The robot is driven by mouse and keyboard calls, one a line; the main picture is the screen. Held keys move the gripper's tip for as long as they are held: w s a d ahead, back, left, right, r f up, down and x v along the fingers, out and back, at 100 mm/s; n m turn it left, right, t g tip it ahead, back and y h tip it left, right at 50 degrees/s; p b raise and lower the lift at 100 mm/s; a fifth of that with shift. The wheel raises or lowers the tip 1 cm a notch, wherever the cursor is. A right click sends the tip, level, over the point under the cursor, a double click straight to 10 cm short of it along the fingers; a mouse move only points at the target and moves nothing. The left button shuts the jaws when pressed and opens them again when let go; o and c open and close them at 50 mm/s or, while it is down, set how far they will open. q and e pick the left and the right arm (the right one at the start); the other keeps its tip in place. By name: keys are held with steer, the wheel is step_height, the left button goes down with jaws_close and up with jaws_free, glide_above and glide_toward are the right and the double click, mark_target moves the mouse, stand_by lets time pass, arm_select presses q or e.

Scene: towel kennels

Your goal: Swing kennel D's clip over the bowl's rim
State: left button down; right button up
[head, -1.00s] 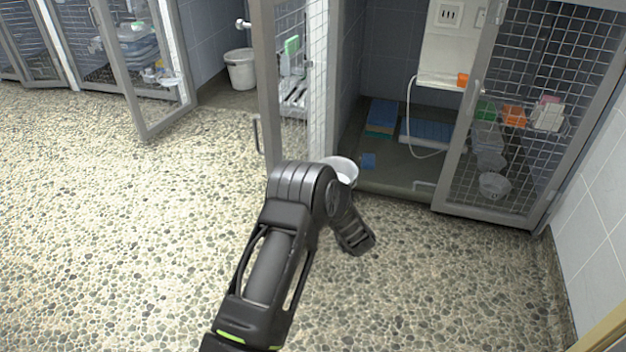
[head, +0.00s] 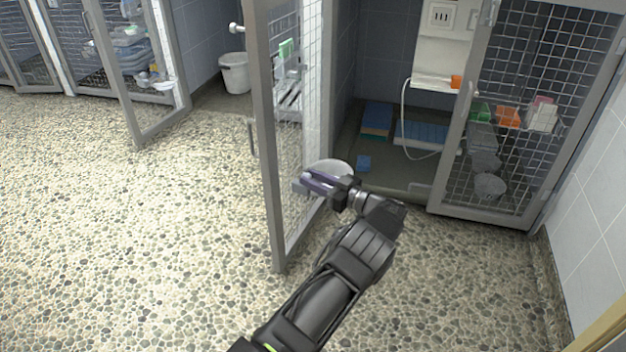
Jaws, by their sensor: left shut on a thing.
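The pale bowl (head: 333,168) is at the inner side of the open mesh door (head: 262,150), and my left gripper covers its lower part. My left gripper (head: 312,184) comes in from below and lies at the bowl's near rim, beside the door's free edge. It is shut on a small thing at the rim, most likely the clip. The clip itself is too small and hidden by the jaws to make out, so I cannot tell whether it lies over the rim. My right gripper is not in view.
The open kennel holds blue mats (head: 376,118) and a pale hose (head: 405,125). A second mesh door (head: 450,150) stands at the right, with small bowls and orange boxes behind it. A white bucket (head: 234,73) stands at the back left. The pebbled floor (head: 130,240) is clear.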

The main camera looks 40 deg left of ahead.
arm_select(q)
steer(key=c, duration=1.1)
jaws_free()
steer(key=d, duration=0.7)
steer(key=shift+d, duration=0.4)
